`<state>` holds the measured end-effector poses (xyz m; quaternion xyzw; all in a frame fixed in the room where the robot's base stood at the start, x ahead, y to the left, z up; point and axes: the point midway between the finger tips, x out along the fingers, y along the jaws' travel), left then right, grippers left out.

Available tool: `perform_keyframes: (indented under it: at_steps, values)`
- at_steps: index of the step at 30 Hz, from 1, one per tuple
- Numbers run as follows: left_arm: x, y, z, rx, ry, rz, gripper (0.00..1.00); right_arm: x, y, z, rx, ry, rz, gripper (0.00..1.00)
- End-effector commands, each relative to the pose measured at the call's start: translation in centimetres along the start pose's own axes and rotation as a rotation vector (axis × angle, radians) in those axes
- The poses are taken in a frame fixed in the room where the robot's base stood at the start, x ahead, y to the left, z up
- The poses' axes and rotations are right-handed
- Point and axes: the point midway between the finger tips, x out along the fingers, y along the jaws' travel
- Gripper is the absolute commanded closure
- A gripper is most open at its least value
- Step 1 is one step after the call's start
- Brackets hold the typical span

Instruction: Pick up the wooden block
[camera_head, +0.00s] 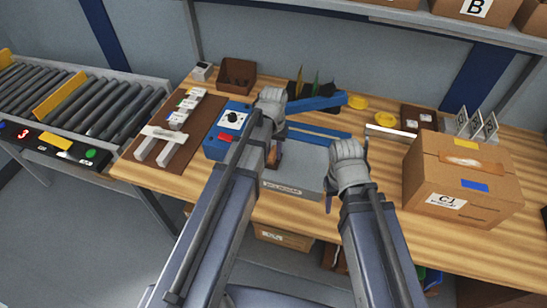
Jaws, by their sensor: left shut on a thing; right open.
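My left gripper (275,154) is above the workbench, beside the blue machine with a dial (228,128). It is shut on a small brown piece that looks like the wooden block (281,146), mostly hidden by my arm. I cannot tell whether the block touches the surface below. My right gripper (338,192) is open, at the right end of the grey labelled box (300,188), with nothing seen in it.
A cardboard box (465,180) stands at the right on the wooden workbench (270,222). A brown mat (160,157) with pale parts lies left. A roller conveyor (110,108) stands at far left.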

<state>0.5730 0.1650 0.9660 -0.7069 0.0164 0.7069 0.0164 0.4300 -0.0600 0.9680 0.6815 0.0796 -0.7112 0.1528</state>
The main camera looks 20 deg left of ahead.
Motion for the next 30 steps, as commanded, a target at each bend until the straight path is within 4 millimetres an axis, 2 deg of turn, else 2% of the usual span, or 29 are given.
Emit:
perform_keyframes:
  at_steps: [8,14,30]
  values:
    - [-0.2,0.0,0.0,0.000,0.000,0.000,1.00,-0.2,0.0,0.0,0.000,0.000,0.000,0.50]
    - [-1.5,0.0,0.0,0.000,0.000,0.000,1.00,-1.5,0.1,0.1,0.000,0.000,0.000,0.50]
    - [-9.3,0.0,0.0,0.000,0.000,0.000,1.00,-9.2,0.9,0.5,0.000,0.000,0.000,0.50]
